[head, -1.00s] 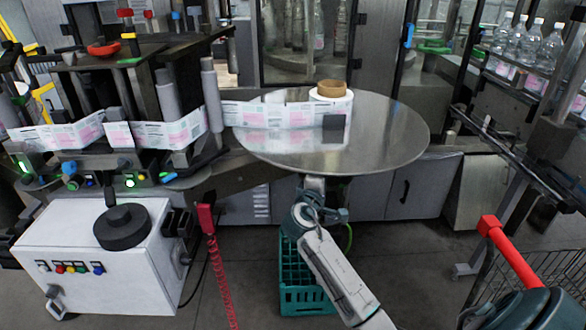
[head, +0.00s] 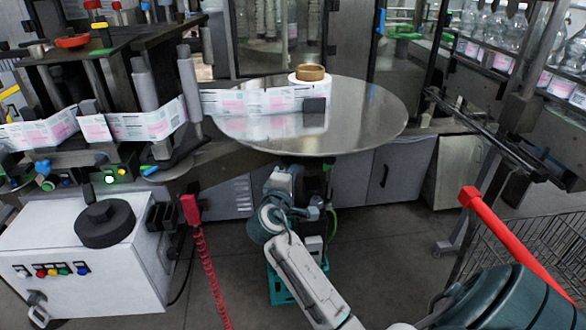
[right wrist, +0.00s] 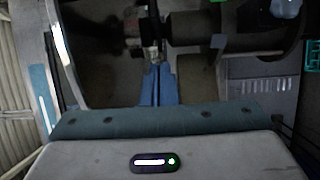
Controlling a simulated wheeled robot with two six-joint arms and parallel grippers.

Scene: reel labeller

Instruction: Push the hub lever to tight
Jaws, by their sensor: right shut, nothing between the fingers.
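The label reel (head: 309,82), a white roll with a brown core, sits at the back of a round metal disc (head: 365,115). A dark block (head: 314,105) stands in front of the roll; I cannot make out the hub lever for certain. My right gripper (head: 283,180) is below the disc's front edge, its fingertips not clear there. In the right wrist view its blue fingers (right wrist: 159,86) are shut and empty, side by side, pointing toward a small metal fitting (right wrist: 152,48). I cannot tell whether they touch it. My left gripper is not in view.
A white control box (head: 85,265) with a black knob stands at the lower left. A red coiled cord (head: 213,280) hangs beside it. A teal crate (head: 282,290) is on the floor behind my arm. A wire cart with a red handle (head: 500,230) is at right.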

